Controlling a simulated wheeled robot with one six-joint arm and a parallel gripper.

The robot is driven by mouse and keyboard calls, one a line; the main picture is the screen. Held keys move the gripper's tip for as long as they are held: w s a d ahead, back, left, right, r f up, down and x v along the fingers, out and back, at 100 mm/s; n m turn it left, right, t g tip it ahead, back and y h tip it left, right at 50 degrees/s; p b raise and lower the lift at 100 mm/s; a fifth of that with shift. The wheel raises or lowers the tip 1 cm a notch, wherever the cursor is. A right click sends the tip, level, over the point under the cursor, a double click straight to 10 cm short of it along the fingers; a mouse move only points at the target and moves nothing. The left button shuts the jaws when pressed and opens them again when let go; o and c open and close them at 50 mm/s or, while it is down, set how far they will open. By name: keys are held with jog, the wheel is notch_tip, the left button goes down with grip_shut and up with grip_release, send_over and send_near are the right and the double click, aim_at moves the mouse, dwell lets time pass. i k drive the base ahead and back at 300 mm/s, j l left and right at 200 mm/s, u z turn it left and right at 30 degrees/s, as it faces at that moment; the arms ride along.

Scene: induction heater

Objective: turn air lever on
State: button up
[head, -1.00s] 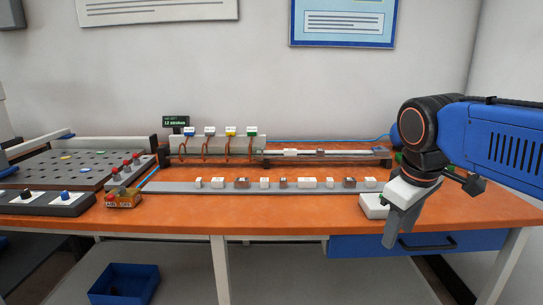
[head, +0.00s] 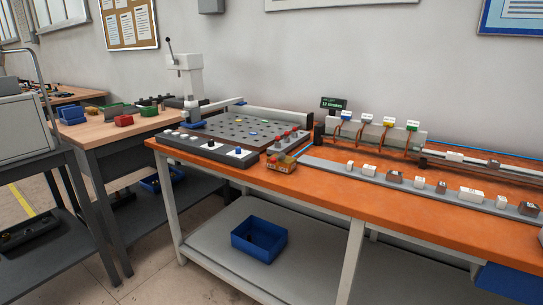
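My gripper is not in view.
The orange bench (head: 330,192) carries a perforated plate (head: 235,128), a dark panel with knobs (head: 205,150), and a grey rail (head: 425,186) with small blocks. A blue bin (head: 259,240) sits on the shelf below. A wooden bench (head: 110,132) and grey cart (head: 25,125) stand left.

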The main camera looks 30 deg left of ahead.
aim_at(281, 155)
jog(key=u, duration=1.15)
